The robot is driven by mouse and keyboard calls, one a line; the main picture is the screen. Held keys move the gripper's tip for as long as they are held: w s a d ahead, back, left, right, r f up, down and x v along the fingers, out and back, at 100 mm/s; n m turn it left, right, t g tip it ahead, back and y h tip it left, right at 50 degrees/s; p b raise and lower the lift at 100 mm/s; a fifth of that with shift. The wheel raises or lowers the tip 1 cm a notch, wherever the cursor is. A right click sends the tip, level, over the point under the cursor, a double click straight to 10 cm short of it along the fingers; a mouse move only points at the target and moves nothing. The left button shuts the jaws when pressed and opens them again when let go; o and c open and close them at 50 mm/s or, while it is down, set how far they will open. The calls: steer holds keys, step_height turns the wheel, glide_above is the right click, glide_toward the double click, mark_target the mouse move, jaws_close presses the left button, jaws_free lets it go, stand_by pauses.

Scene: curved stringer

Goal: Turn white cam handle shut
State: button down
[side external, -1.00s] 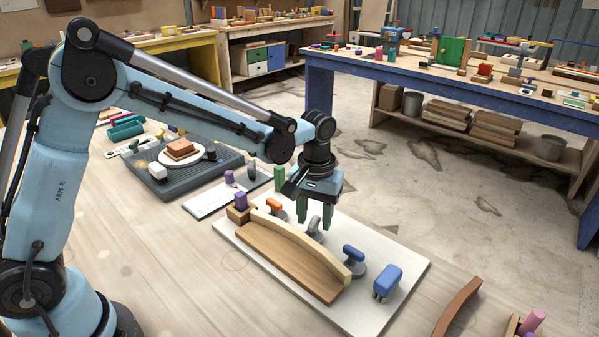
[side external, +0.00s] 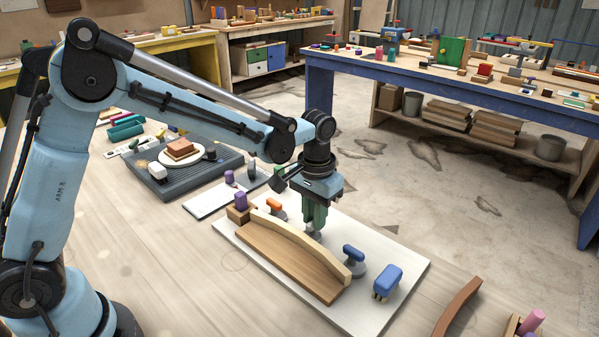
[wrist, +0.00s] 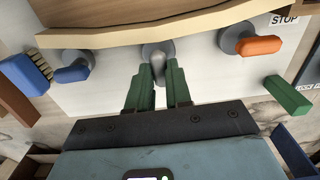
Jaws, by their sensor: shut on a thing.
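The white cam handle (wrist: 159,67), greyish in this light, sits on a round grey base (wrist: 150,48) at the outer edge of the curved wooden strip (wrist: 110,38). In the wrist view it points away from the strip, toward my gripper (wrist: 160,78). My gripper's green fingers are shut on the handle, one on each side. In the side view my gripper (side external: 314,228) reaches down beside the middle of the strip (side external: 300,240) and hides most of the handle.
An orange cam handle (side external: 275,205) and a blue cam handle (side external: 353,253) flank the white one along the strip. A blue brush (side external: 388,281) lies on the white board (side external: 380,318). A green block (wrist: 288,97) stands near my gripper.

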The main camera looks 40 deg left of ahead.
stand_by(0.3)
steer(key=c, duration=1)
jaws_free()
steer(key=shift+c, duration=0.2)
step_height(320, 180, up, 12)
